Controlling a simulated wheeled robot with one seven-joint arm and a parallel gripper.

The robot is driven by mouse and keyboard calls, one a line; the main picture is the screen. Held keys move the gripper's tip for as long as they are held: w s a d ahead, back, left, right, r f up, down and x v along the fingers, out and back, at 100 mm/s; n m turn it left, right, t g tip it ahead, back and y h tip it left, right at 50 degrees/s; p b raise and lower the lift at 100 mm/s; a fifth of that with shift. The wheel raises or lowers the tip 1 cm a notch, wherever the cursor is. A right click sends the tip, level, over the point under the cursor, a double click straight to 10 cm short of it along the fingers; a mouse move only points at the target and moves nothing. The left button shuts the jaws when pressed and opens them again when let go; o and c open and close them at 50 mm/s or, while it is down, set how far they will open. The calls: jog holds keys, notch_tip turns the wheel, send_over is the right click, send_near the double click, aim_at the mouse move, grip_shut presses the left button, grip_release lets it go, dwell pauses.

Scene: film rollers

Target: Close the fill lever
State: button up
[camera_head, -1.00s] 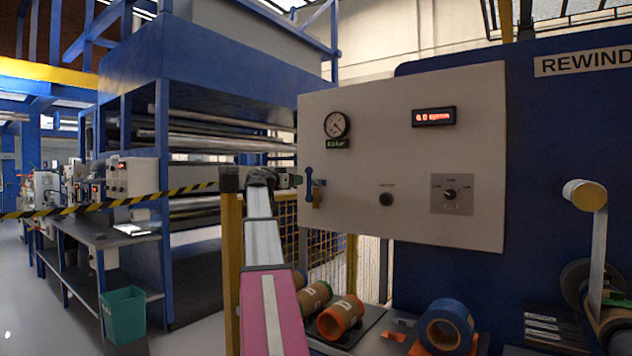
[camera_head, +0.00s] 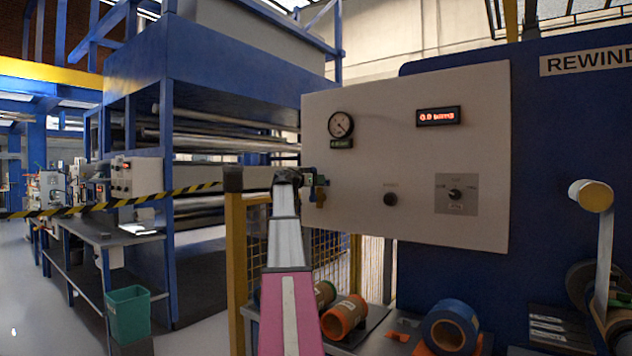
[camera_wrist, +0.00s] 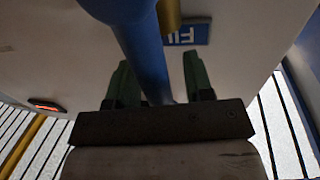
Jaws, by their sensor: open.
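The fill lever is a blue handle on a yellow fitting at the left edge of the white panel (camera_head: 420,165). In the wrist view the blue lever (camera_wrist: 147,55) runs between the two green fingers of my gripper (camera_wrist: 160,70). The fingers stand apart on either side of it; I cannot tell whether either touches. The yellow fitting (camera_wrist: 169,16) and a blue label (camera_wrist: 186,34), upside down, sit just beyond. In the head view my gripper (camera_head: 310,180) is at the panel's left edge and hides most of the lever.
The panel carries a gauge (camera_head: 341,125), a red display (camera_head: 438,116), a black knob (camera_head: 390,199) and a selector dial (camera_head: 455,194). Film rolls (camera_head: 450,327) lie on a shelf below. A yellow post (camera_head: 237,260) and mesh fence stand left of my arm.

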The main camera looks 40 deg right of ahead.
grip_shut()
